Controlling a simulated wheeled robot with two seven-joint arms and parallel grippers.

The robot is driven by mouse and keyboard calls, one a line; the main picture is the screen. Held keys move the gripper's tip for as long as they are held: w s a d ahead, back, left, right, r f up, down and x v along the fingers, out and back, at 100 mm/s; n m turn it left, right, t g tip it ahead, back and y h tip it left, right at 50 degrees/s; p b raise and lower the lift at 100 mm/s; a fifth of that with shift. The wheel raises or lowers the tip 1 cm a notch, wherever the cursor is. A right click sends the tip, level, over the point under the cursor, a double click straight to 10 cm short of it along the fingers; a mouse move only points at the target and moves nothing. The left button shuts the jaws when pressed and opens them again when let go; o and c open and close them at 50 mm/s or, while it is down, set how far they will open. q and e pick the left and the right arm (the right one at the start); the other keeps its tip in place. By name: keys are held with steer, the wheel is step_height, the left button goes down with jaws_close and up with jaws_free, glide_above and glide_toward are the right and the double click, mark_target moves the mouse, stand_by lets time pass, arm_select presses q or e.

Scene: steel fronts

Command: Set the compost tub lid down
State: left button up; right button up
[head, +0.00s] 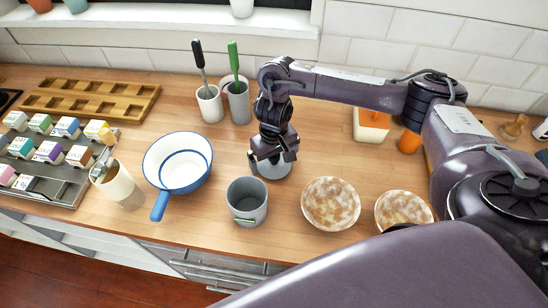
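The grey compost tub (247,203) stands open on the wooden counter near its front edge, with a green mark low on its front. A round grey piece that looks like its lid (278,171) is just behind and right of the tub, partly covered by my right gripper. My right gripper (273,161) points down over this lid, its fingertips close to or at it. The fingers' gap and any grip on a knob are hidden, and I cannot tell whether the lid touches the counter. My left gripper is not in view.
A blue-rimmed white pan (180,164) and a cream mug (113,186) stand left of the tub. Two speckled plates (330,204) lie to the right. Two cups with utensils (209,103) stand behind. Counter between cups and tub is bare. My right arm covers the right side.

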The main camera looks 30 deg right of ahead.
step_height(320, 180, up, 11)
steer(key=p, duration=0.3)
steer(key=shift+f, duration=0.1)
steer(key=shift+r, duration=0.75)
